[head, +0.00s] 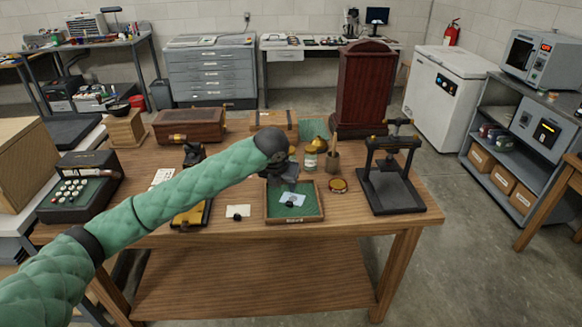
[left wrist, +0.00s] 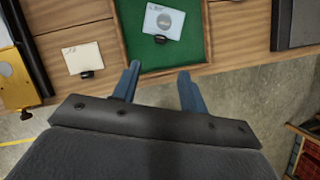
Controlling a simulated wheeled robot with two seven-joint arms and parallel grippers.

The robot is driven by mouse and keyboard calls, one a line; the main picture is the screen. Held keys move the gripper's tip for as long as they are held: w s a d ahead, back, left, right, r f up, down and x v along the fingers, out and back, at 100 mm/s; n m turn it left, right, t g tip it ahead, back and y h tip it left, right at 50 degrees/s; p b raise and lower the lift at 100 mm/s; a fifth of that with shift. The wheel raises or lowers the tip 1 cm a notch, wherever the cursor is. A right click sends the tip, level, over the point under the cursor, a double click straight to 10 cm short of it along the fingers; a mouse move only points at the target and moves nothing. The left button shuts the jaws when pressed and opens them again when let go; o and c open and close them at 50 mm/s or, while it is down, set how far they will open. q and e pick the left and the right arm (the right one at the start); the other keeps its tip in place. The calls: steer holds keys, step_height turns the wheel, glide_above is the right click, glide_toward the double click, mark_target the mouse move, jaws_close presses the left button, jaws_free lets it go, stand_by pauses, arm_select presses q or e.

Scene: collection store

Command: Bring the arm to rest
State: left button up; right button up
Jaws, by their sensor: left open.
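My left arm reaches in from the left in the head view, wrapped in green padding. My right gripper is in neither view.
A keyed machine (head: 78,187) stands at left. Floor at right is partly clear.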

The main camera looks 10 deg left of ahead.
arm_select(q)
steer(key=s+d+f+n+h, duration=0.1)
steer(key=s+d+f+n, duration=0.2)
steer(key=s+f+n, duration=0.6)
steer(key=s+d+f+n+h, duration=0.25)
steer(key=s+f+n, duration=0.35)
steer(key=s, duration=0.5)
steer(key=s+a+f+n+y, duration=0.1)
steer(key=s+a+f+n, duration=0.1)
steer(key=s+a+n, duration=0.4)
steer(key=s+a+f+n+y, duration=0.2)
steer(key=s+a+f+n, duration=0.1)
steer(key=s+n, duration=0.6)
steer(key=s+a+f+n+y, duration=0.1)
steer(key=s+a+f+n, duration=0.1)
steer(key=s+a+n, duration=0.5)
steer(key=s+d+f+g, duration=0.1)
steer(key=d+f, duration=0.3)
steer(key=f, duration=1)
steer(key=s+d+f+m+g, duration=0.1)
steer(key=s+d+f+g, duration=0.1)
steer(key=f, duration=1.3)
steer(key=shift+s+d+f+h, duration=0.3)
steer(key=shift+s+d, duration=0.45)
steer(key=shift+d, duration=0.3)
